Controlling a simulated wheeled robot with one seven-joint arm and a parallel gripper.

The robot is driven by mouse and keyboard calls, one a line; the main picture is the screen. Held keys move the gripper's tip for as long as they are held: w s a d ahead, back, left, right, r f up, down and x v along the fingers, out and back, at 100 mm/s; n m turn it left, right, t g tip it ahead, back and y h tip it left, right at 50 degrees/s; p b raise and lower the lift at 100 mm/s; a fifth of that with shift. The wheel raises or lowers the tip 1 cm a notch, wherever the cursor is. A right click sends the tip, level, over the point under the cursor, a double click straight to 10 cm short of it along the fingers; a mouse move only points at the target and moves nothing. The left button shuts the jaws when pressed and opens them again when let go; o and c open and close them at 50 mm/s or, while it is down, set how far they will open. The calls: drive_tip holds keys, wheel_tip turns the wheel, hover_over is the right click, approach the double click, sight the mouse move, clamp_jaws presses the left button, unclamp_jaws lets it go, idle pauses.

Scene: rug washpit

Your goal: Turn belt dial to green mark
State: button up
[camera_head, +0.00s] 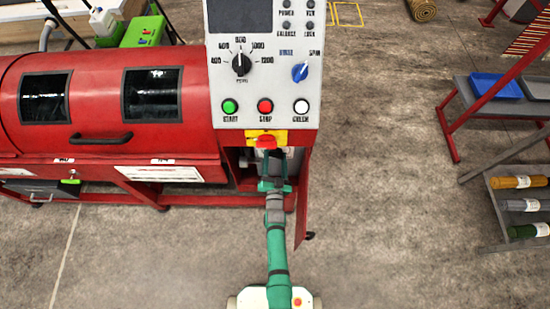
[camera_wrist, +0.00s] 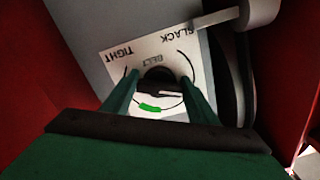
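The belt dial (camera_wrist: 158,76) is a dark round knob on a white plate marked TIGHT, BELT and SLACK, upside down in the wrist view. A black arc runs around it, and the green mark (camera_wrist: 150,107) lies on the arc at the picture's lower side. A dark bar on the dial points roughly right, away from the green mark. My gripper (camera_wrist: 160,80) is open, its green fingers on either side of the dial; contact cannot be told. In the head view my gripper (camera_head: 272,184) reaches into the red machine's recess, where the dial is hidden.
The control panel (camera_head: 262,75) with knobs and buttons stands above the recess. A red emergency button (camera_head: 266,141) on yellow overhangs my arm. A dark wheel (camera_wrist: 232,75) and light cylinder (camera_wrist: 248,12) are beside the plate. Red walls flank it.

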drive_tip(key=shift+m, duration=0.4)
drive_tip(key=m, duration=0.4)
drive_tip(key=shift+a+r+m, duration=0.1)
drive_tip(key=shift+a+m, duration=0.05)
drive_tip(key=shift+m, duration=0.25)
drive_tip(key=m, duration=0.4)
drive_tip(key=shift+r+m, duration=0.15)
drive_tip(key=shift+m, duration=0.15)
drive_tip(key=m, duration=0.5)
drive_tip(key=shift+r, duration=0.1)
drive_tip(key=shift+r+m, duration=0.1)
drive_tip(key=shift+m, duration=2.1)
drive_tip(key=o, duration=1)
drive_tip(key=shift+o, duration=0.2)
